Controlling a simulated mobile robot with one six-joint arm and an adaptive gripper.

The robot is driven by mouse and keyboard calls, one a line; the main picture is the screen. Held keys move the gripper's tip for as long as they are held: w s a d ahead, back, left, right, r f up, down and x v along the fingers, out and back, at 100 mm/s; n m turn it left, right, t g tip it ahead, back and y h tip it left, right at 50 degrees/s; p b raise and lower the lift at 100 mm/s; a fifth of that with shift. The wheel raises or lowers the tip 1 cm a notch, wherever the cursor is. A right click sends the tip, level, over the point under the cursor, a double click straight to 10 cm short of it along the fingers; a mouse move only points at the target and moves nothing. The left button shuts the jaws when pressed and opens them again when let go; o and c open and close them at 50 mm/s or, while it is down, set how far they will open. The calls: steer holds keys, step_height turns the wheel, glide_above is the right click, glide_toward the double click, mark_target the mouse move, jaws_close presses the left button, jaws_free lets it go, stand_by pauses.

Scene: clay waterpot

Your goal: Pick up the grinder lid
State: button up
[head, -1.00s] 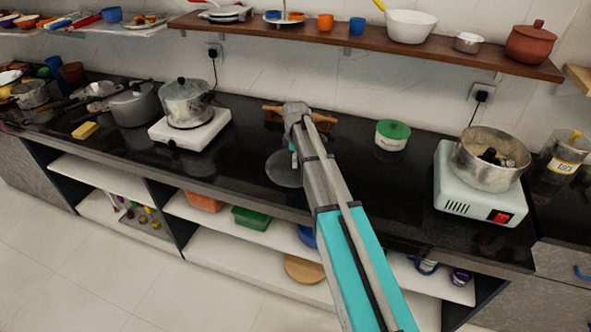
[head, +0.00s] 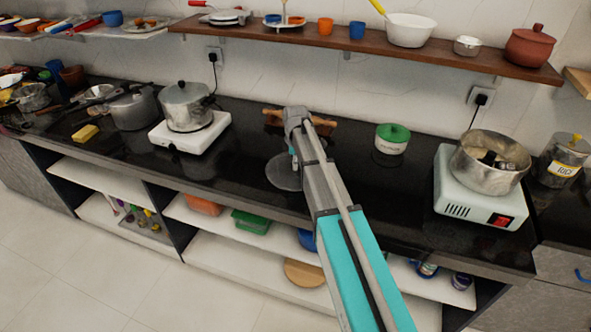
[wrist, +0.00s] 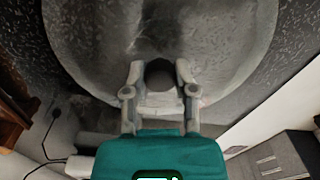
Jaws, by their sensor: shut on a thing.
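The grinder lid looks to be the round grey metal disc that shows in the head view (head: 284,174), partly behind my arm, low over or on the black counter. In the wrist view the disc (wrist: 215,50) fills the upper middle, with a dark knob (wrist: 158,72) at its lower part. My gripper (wrist: 158,78) has one finger on each side of the knob and is shut on it. In the head view my gripper is mostly hidden by my arm. I cannot tell whether the lid touches the counter.
The white grinder base (head: 462,200) with a metal pot (head: 480,178) stands at the right. A green-lidded tub (head: 392,140) stands between it and my arm. A brown wooden thing (head: 272,117) lies behind my arm. A stove with a pot (head: 186,105) is at the left.

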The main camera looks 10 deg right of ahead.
jaws_close()
steer(key=shift+r, duration=0.2)
step_height(320, 180, up, 2)
steer(key=shift+p, duration=1.25)
steer(key=s+r+p, duration=1)
steer(key=s, duration=0.4)
steer(key=shift+d+r+p, duration=0.2)
steer(key=shift+r+p, duration=0.1)
